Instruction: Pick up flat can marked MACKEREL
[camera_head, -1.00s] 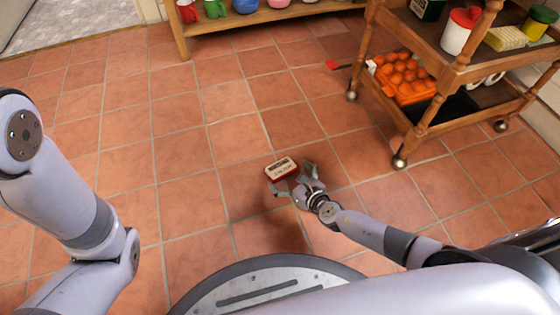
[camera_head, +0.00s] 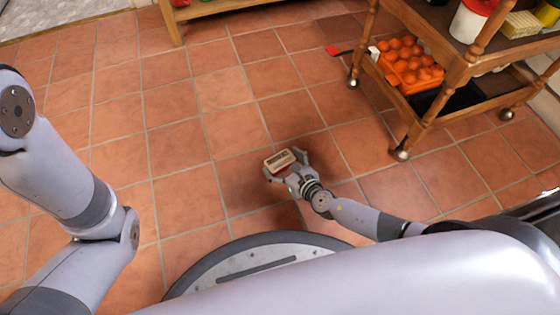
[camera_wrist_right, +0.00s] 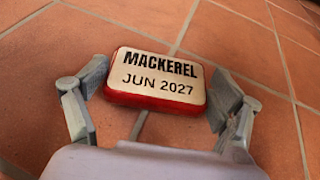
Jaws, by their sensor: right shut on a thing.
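The flat can (camera_head: 281,161) has a red body and a cream top. In the right wrist view its top (camera_wrist_right: 158,80) reads MACKEREL and JUN 2027, facing the camera. My right gripper (camera_head: 287,165) is shut on the can, with one finger at each short end; both fingers also show in the right wrist view (camera_wrist_right: 159,90). I cannot tell whether the can touches the floor or is just above it. My left arm is at the left of the head view, but its gripper is out of view.
Terracotta tile floor (camera_head: 180,145) is clear around the can. A wooden trolley (camera_head: 455,77) on casters stands at the right, with an orange egg tray (camera_head: 409,66) on its lower shelf. A red object (camera_head: 333,50) lies beside it. A wooden shelf (camera_head: 215,8) is at the back.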

